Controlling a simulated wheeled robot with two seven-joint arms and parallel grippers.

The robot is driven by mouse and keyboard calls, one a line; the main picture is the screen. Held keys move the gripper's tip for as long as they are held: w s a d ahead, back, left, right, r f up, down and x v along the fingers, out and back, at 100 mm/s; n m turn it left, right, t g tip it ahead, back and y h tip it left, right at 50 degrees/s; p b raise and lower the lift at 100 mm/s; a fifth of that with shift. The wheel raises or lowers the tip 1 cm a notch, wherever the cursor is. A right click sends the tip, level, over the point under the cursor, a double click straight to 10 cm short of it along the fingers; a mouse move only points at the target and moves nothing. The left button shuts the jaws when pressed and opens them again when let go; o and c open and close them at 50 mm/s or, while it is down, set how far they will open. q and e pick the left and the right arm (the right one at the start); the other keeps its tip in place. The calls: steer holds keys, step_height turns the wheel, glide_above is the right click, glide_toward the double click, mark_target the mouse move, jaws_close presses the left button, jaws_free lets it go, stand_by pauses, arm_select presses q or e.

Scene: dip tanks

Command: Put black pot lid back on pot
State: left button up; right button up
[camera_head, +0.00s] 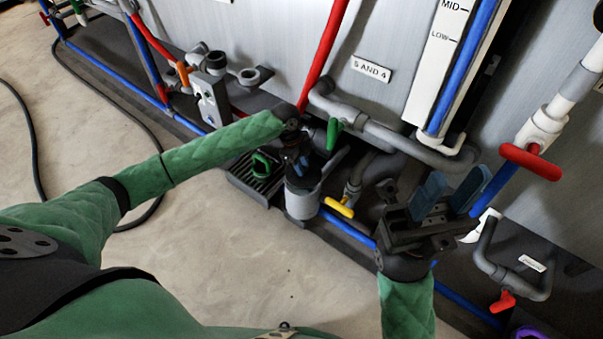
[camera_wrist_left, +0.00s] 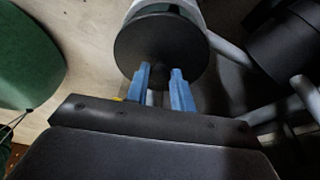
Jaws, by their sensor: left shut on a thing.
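The black pot lid (camera_wrist_left: 160,42) is a dark round disc in the left wrist view, at the tips of my left gripper's blue fingers (camera_wrist_left: 166,84). My left gripper (camera_head: 300,165) is shut on the lid, just above the pale grey pot (camera_head: 301,206) in the head view. The pot's pale side also shows past the lid's edge in the left wrist view (camera_wrist_left: 194,10). I cannot tell whether the lid touches the rim; the arm and gripper hide much of it. My right gripper (camera_head: 449,195) is open and empty, to the right of the pot.
Grey pipes (camera_head: 385,133) run along the tank wall behind the pot. A yellow-handled valve (camera_head: 338,207) is close at its right, and a green handle (camera_head: 333,133) is behind. A dark grate (camera_head: 252,177) lies to the left. The concrete floor (camera_head: 240,250) in front is clear.

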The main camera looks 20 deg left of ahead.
arm_select(q)
step_height(320, 180, down, 3)
steer(key=shift+r+b, duration=0.15)
steer(key=shift+b, duration=0.6)
steer(key=shift+f, duration=0.45)
steer(key=o, duration=1)
